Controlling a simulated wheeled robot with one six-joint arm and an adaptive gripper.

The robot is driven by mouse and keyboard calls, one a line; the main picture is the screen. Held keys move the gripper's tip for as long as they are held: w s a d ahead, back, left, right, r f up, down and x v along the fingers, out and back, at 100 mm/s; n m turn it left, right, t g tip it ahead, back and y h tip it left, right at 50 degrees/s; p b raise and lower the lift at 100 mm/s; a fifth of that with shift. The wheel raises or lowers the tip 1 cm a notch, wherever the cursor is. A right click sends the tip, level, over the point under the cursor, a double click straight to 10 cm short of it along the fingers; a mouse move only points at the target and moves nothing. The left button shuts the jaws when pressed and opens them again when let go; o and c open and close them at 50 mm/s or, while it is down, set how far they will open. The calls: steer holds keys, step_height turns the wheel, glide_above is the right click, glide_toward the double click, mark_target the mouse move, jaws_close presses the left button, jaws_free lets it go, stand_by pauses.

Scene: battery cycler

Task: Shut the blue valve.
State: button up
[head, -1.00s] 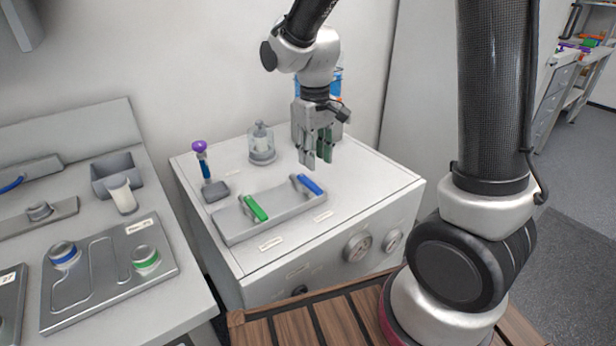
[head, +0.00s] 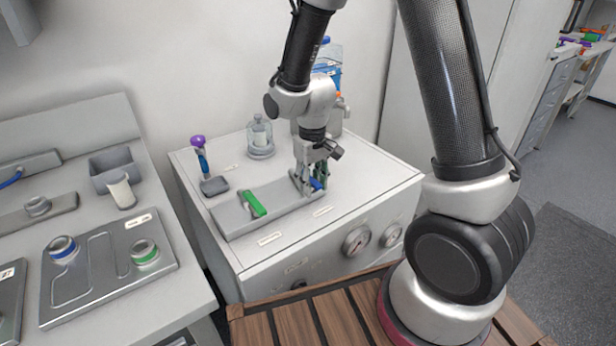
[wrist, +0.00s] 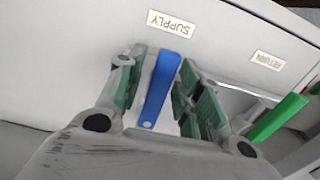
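The blue valve handle (head: 316,184) is on the grey valve tray (head: 228,222) on the white cabinet top. In the wrist view the blue handle (wrist: 160,88) lies between the two green-padded fingers of my gripper (wrist: 158,95), with a gap visible on each side. My gripper (head: 311,184) also shows in the head view, down over the blue handle, pointing downward and open. The handle's mount is hidden by the gripper.
A green valve handle (head: 253,203) sits on the same tray, left of the blue one; it also shows in the wrist view (wrist: 278,118). A clear jar (head: 260,138), a purple-topped tool (head: 199,150) and a blue-topped container (head: 328,72) stand behind.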

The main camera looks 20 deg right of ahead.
steer(key=c, duration=0.3)
steer(key=shift+a+m, duration=0.15)
steer(key=shift+m, duration=0.25)
steer(key=o, duration=0.6)
steer(key=a+m, duration=0.1)
steer(key=m, duration=0.1)
steer(key=a+m, duration=0.1)
steer(key=m, duration=0.1)
steer(key=shift+o, duration=1.2)
steer(key=shift+a+m, duration=0.3)
steer(key=shift+m, duration=0.5)
